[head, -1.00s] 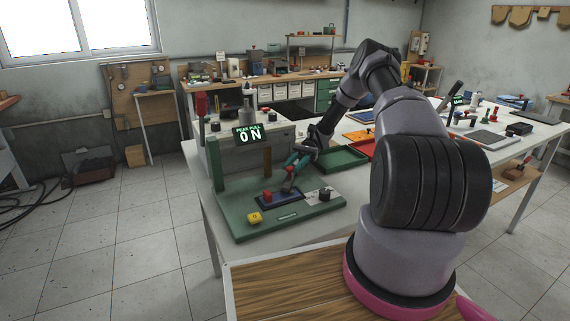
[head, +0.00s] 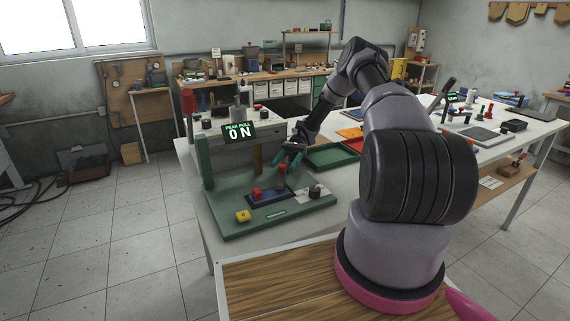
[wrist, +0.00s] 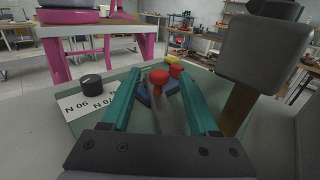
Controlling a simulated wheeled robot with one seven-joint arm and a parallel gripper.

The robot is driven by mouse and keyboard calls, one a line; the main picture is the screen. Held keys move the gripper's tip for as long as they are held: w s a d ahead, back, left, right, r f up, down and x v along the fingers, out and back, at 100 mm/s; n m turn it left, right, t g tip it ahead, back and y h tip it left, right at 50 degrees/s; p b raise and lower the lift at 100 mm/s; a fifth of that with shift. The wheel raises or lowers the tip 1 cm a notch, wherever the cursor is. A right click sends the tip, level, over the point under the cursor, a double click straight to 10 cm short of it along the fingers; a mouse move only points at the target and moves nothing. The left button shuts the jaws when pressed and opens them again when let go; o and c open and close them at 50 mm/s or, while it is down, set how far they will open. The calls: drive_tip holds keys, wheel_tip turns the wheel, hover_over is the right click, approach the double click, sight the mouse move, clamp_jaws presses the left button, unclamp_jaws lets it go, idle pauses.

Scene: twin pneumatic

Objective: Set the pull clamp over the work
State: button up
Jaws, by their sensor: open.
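A green test fixture (head: 226,222) stands on the table, with a sign (head: 240,132) reading "PEAK PULL 0 N". On its dark blue pad (head: 268,199) are a red block (head: 256,193) and a grey-stemmed piece with a red knob (head: 282,169). I cannot tell which of these is the pull clamp or the work. My gripper (head: 290,160) has teal fingers and is open, close over the pad. In the wrist view the red knob (wrist: 158,77) shows between the spread fingers, with gaps on both sides. The stem's lower end is partly hidden.
A yellow button (head: 243,215) is at the fixture's front left and a black knob (head: 315,192) on its pale plate at the right. A green post (head: 206,162) and a brown upright (head: 257,158) rise from the fixture. A green tray (head: 330,157) lies behind to the right.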

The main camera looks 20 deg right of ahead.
drive_tip(key=v, duration=0.7)
drive_tip(key=shift+w+d, duration=0.15)
drive_tip(key=shift+d, duration=0.15)
idle(0.5)
